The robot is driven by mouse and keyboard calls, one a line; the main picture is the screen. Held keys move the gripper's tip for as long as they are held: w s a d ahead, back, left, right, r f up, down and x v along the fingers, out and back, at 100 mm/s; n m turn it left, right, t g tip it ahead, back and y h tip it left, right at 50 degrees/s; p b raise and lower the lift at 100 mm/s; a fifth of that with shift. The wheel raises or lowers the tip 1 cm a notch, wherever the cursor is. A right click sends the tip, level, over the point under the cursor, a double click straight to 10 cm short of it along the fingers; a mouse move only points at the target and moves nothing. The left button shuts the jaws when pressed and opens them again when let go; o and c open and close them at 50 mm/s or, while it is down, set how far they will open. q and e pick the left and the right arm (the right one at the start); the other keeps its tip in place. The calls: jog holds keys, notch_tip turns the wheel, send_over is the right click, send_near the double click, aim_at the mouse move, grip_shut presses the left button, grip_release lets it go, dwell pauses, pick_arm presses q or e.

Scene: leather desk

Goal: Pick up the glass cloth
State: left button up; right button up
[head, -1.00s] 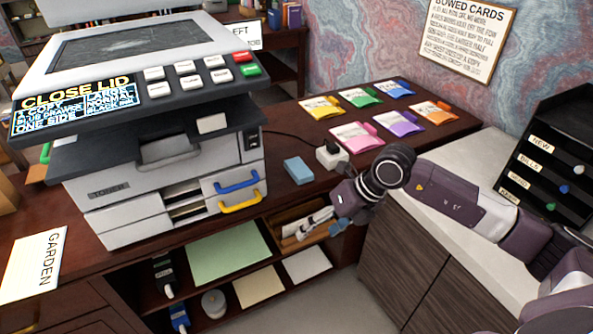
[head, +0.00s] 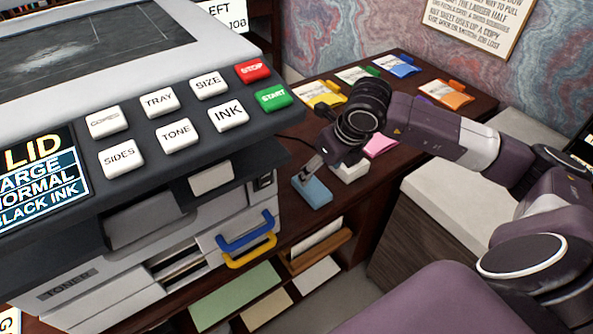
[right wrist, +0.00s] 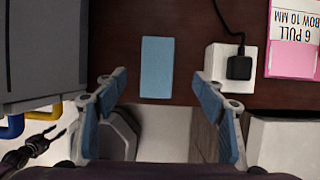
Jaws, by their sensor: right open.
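The glass cloth (head: 317,194) looks like a flat light-blue folded rectangle on the dark desk, right of the copier. In the right wrist view the cloth (right wrist: 157,67) lies upright in the picture, centred ahead between my fingers. My right gripper (head: 310,172) is just above the cloth in the head view, its fingers partly hidden by the wrist. In the right wrist view its two blue-padded fingers (right wrist: 159,88) are spread wide, with nothing between them. A small dark gripper, apparently my left, shows low at the left of the right wrist view (right wrist: 45,143); its opening is unclear.
The copier (head: 150,230) with blue and yellow handles stands close on the left. A white block (head: 350,172) with a black plug and cable is just right of the cloth. Coloured card packets (head: 397,66) lie behind. An open shelf (head: 318,250) is below the desk edge.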

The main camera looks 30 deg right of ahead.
aim_at(312, 185)
jog(key=shift+w, duration=0.1)
jog(key=f, duration=0.1)
jog(key=f+p, duration=0.1)
jog(key=f, duration=0.1)
jog(key=shift+w+a+f, duration=0.15)
jog(key=shift+w+a, duration=0.05)
jog(key=x, duration=0.2)
jog(key=shift+w+f+p, duration=0.1)
jog(key=shift+f+p, duration=0.25)
jog(key=shift+w+f, duration=0.2)
jog(key=shift+f, duration=0.3)
jog(key=c, duration=0.9)
pick_arm(q)
jog(key=s, duration=0.1)
jog(key=s+r, duration=0.1)
jog(key=s, duration=0.1)
jog(key=shift+s+a+r, duration=0.2)
jog(key=shift+r, duration=0.15)
pick_arm(e)
jog(key=c, duration=0.3)
